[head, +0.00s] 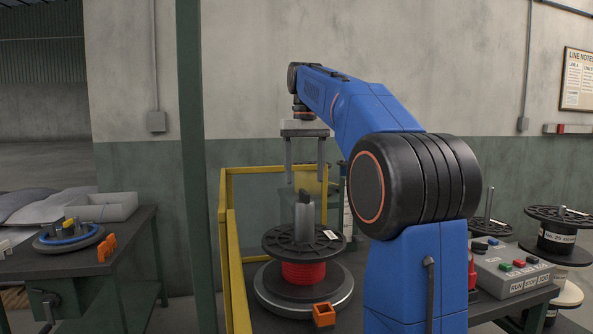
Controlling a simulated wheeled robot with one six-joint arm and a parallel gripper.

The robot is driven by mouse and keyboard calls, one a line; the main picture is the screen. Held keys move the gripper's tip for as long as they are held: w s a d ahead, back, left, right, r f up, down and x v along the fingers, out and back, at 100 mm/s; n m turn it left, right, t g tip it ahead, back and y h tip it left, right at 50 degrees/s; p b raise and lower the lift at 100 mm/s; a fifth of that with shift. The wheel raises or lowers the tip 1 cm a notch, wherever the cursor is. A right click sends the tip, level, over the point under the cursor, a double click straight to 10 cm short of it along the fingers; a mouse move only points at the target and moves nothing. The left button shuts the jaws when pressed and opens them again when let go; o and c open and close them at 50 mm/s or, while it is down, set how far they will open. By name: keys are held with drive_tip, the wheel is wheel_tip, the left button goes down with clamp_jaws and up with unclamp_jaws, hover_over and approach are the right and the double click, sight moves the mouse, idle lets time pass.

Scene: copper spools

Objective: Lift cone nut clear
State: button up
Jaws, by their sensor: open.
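A grey, upright piece that looks like the cone nut (304,226) stands at the centre of a black-flanged spool (280,241) wound with red wire. A small dark part sticks up at its top. The spool sits on a round grey turntable (272,299). My gripper (305,183) points straight down above the nut, its two fingers spread wide and empty. The fingertips appear slightly higher than the nut's top, one to each side in the picture. A yellowish thing shows between the fingers; I cannot tell how far behind it is.
A yellow guard rail (232,245) stands left of the spool. An orange block (323,314) lies in front of the turntable. A control box (512,272) and black spools (557,236) stand at right. A left bench holds a grey tray (110,211) and blue-ringed disc (70,236).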

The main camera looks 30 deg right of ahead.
sight(304, 191)
drive_tip(key=shift+w+f, duration=0.1)
drive_tip(key=shift+f, duration=3.4)
clamp_jaws()
